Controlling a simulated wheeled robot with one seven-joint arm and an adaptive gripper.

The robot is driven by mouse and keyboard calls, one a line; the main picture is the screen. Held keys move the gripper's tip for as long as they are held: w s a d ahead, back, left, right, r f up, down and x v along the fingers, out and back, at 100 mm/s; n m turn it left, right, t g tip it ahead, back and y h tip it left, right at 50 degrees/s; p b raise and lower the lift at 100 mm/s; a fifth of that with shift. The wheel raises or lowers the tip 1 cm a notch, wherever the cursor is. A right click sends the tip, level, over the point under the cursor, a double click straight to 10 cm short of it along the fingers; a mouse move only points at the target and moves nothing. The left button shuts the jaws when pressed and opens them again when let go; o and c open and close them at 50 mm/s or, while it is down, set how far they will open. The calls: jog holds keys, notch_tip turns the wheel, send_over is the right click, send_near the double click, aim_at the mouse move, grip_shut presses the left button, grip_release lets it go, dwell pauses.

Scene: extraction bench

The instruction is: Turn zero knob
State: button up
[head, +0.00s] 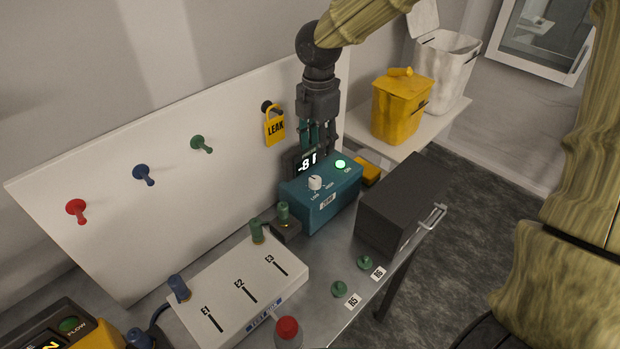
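A teal box (335,207) stands on the bench, with a dark display (307,162) showing light digits that look like "-81" at its back. On its top is a white knob (315,183) with small markings around it that look like LOW and HIGH. A small label on the box front is too blurred to read surely. A green lit button (341,164) is right of the knob. My gripper (319,143) points down just behind the display, apart from the knob. The display partly hides its fingertips, and I cannot tell whether they are open or shut.
A dark box (399,205) with a metal handle stands right of the teal box. A white panel (170,245) with coloured pegs rises behind. A white slotted unit (240,290) and a red-capped bottle (288,333) are in front.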

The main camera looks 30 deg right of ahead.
aim_at(315, 179)
jog(key=shift+w+f+p, duration=0.15)
jog(key=shift+f+p, duration=0.4)
jog(key=shift+f, duration=2.45)
jog(key=shift+w+f+p, duration=0.15)
jog(key=shift+f+p, duration=0.35)
jog(key=shift+f, duration=2.45)
jog(key=c, duration=0.8)
jog(key=shift+o, duration=0.2)
